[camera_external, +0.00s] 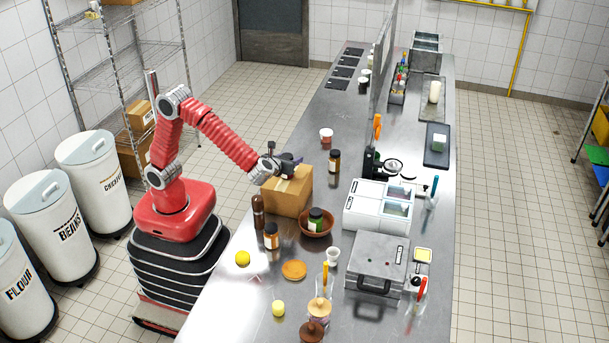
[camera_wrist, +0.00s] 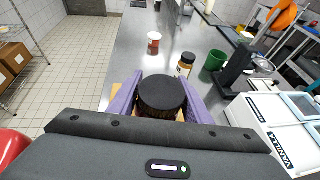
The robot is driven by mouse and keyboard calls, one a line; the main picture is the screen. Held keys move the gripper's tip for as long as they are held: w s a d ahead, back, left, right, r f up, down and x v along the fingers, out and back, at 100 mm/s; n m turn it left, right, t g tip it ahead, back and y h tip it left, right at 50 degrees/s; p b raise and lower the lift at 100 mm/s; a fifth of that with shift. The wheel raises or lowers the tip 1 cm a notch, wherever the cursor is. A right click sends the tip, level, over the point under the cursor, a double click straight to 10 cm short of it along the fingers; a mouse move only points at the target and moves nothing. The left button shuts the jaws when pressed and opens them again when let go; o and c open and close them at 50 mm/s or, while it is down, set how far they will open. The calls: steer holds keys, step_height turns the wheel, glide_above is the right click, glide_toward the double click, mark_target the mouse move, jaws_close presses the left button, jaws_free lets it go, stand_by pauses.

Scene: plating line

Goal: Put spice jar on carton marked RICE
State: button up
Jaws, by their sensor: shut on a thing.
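My gripper (camera_external: 291,160) has its purple fingers closed on a dark jar with a black lid (camera_wrist: 162,92), seen from above in the wrist view. The jar is upright between the fingers. In the external view it is mostly hidden by my gripper. A brown cardboard carton (camera_external: 288,196) stands on the steel counter directly under my gripper. A little of its tan top (camera_wrist: 117,91) shows beside the fingers in the wrist view. I cannot read its marking, nor tell whether the jar touches its top.
A brown-labelled jar (camera_external: 334,161) and a red-and-white tub (camera_external: 326,135) stand beyond the carton. White dispensers (camera_external: 379,205) stand to the right.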

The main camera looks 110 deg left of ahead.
steer(key=o, duration=1.2)
steer(key=shift+o, duration=0.2)
steer(key=v, duration=1.2)
steer(key=shift+r, duration=0.1)
steer(key=s+d+f+n+t+h, duration=0.1)
steer(key=s+f+n+h, duration=0.2)
steer(key=s+n+h, duration=0.3)
steer(key=s+d+f+n+t+h, duration=0.2)
steer(key=s+n+h, duration=0.5)
steer(key=s+n, duration=0.6)
steer(key=s+f, duration=0.1)
steer(key=s, duration=0.3)
steer(key=shift+s+n, duration=0.25)
steer(key=shift+n, duration=0.15)
